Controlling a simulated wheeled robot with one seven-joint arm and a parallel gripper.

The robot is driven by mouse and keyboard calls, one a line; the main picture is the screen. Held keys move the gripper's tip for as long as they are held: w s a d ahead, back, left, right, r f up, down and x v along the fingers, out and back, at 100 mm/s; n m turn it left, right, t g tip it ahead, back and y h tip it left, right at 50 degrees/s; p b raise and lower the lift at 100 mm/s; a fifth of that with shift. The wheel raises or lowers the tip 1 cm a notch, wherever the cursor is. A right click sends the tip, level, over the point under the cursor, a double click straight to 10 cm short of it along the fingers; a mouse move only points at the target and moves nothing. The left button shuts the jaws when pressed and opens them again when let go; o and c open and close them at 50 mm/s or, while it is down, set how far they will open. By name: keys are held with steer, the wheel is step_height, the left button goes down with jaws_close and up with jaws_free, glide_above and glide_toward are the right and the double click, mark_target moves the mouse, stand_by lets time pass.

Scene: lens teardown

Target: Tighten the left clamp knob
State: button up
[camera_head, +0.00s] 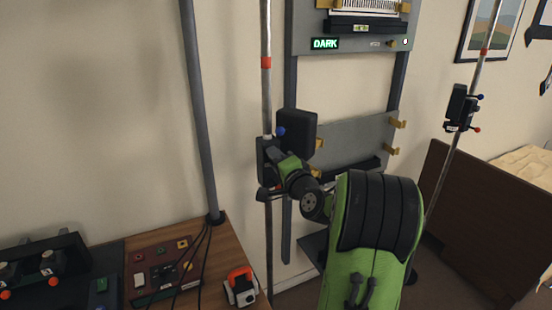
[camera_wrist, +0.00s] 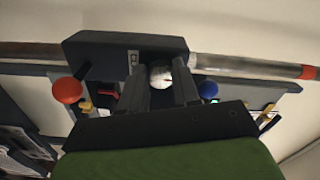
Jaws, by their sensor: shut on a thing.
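The left clamp (camera_head: 265,152) is a dark block on the left upright metal rod. In the wrist view its body (camera_wrist: 90,52) spans the top, with the rod running out on both sides. A pale round knob (camera_wrist: 159,75) with a small red mark sits at its middle. My gripper (camera_wrist: 161,83) has its two dark fingers on either side of this knob, shut on it. A red ball (camera_wrist: 67,90) and a blue ball (camera_wrist: 208,90) stick out beside the clamp. In the head view my arm hides the knob and the fingertips.
A second clamp (camera_head: 459,108) is on the right rod. A wall panel with a "DARK" display (camera_head: 325,43) and brass hooks stands behind. A wooden bench (camera_head: 226,245) with a control box and an orange-and-white device (camera_head: 241,288) is at lower left.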

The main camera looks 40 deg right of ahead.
stand_by(0.5)
steer(key=o, duration=1.1)
steer(key=shift+c, duration=0.2)
steer(key=b+v, duration=0.3)
steer(key=v, duration=1.3)
steer(key=shift+b, duration=0.35)
steer(key=shift+w, duration=0.15)
